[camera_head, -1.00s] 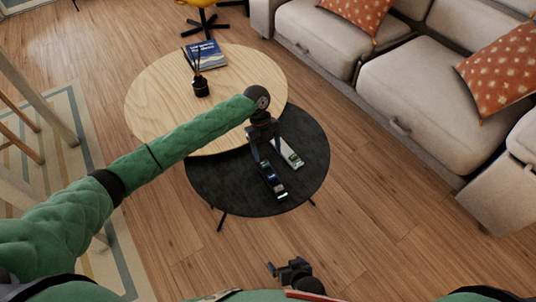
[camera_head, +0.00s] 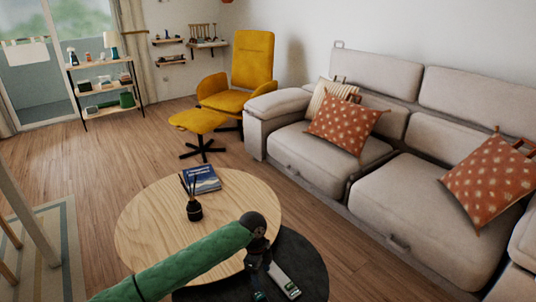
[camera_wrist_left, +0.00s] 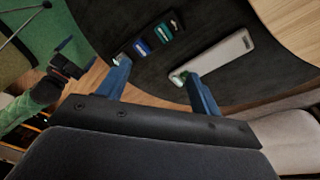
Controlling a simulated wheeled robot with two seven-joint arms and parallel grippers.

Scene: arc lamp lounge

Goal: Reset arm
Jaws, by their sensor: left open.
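My left gripper (camera_head: 268,284) is at the bottom of the head view, at the end of my green-sleeved arm, over the dark round table (camera_head: 300,252). In the left wrist view its two blue-grey fingers (camera_wrist_left: 155,69) are spread apart with nothing held between them. A pale, flat, long object (camera_wrist_left: 220,56) lies on the dark table beyond the right finger. A dark object with blue and green patches (camera_wrist_left: 150,38) lies beyond the left finger. My right gripper (camera_wrist_left: 66,64) shows small at the left of the wrist view; its jaw state is unclear.
A light wooden round table (camera_head: 140,225) holds a blue book (camera_head: 201,178) and a black reed diffuser (camera_head: 194,210). A beige sofa (camera_head: 400,215) stands at right. A yellow armchair (camera_head: 243,80) and footstool (camera_head: 205,122) stand behind. Wooden floor is open at left.

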